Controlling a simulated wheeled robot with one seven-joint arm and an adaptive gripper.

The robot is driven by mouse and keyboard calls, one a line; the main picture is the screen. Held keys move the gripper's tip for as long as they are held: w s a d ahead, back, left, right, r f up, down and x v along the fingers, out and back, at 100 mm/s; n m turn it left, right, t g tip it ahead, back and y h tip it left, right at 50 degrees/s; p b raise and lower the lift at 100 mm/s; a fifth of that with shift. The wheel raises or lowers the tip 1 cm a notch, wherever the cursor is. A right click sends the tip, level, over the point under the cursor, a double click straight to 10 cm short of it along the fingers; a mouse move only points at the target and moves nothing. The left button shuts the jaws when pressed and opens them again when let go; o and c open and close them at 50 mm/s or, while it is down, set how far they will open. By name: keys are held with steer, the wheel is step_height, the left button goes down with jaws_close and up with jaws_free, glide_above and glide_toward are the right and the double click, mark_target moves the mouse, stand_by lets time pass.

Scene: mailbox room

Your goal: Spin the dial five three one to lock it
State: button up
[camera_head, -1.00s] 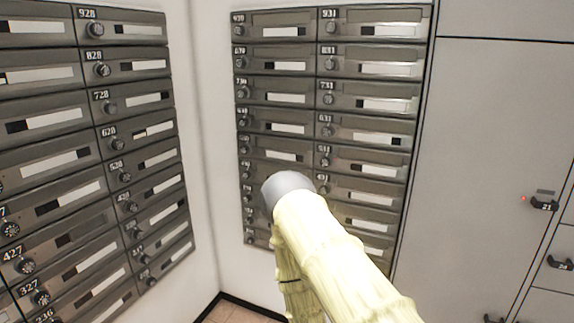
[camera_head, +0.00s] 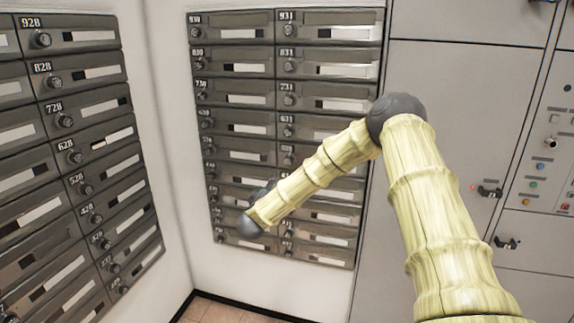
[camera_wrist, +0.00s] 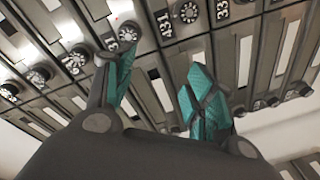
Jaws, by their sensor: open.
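The 531 dial (camera_wrist: 128,32) is a round dark knob beside its number plate in the wrist view. My gripper (camera_wrist: 155,80) is open and empty in front of the mailbox wall, with teal pads on its two fingers. The left fingertip shows just below the 531 dial in the picture; I cannot tell whether it touches. The 431 dial (camera_wrist: 187,12) is above the gap between the fingers, towards the right one. In the head view my forearm crosses the right-hand mailbox bank (camera_head: 235,113) and covers part of the 531 row.
Other dials, such as the 631 dial (camera_wrist: 75,60), line up close by. A second mailbox bank (camera_head: 75,150) stands on the left wall, meeting at a corner. Grey lockers (camera_head: 440,90) with protruding handles (camera_head: 490,192) stand to the right. Tiled floor (camera_head: 220,310) shows low down.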

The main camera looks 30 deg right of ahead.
steer(key=g+h, duration=0.1)
steer(key=h, duration=0.1)
glide_toward(288, 162)
steer(key=shift+m, duration=0.3)
steer(key=p+x, duration=0.3)
steer(key=x, duration=0.5)
steer(key=shift+w+d+f, duration=0.1)
steer(key=shift+w+d, duration=0.15)
steer(key=shift+d, duration=0.05)
steer(key=c, duration=1)
steer(key=shift+c, duration=0.2)
steer(key=shift+a+m, duration=0.1)
steer(key=shift+m, duration=0.3)
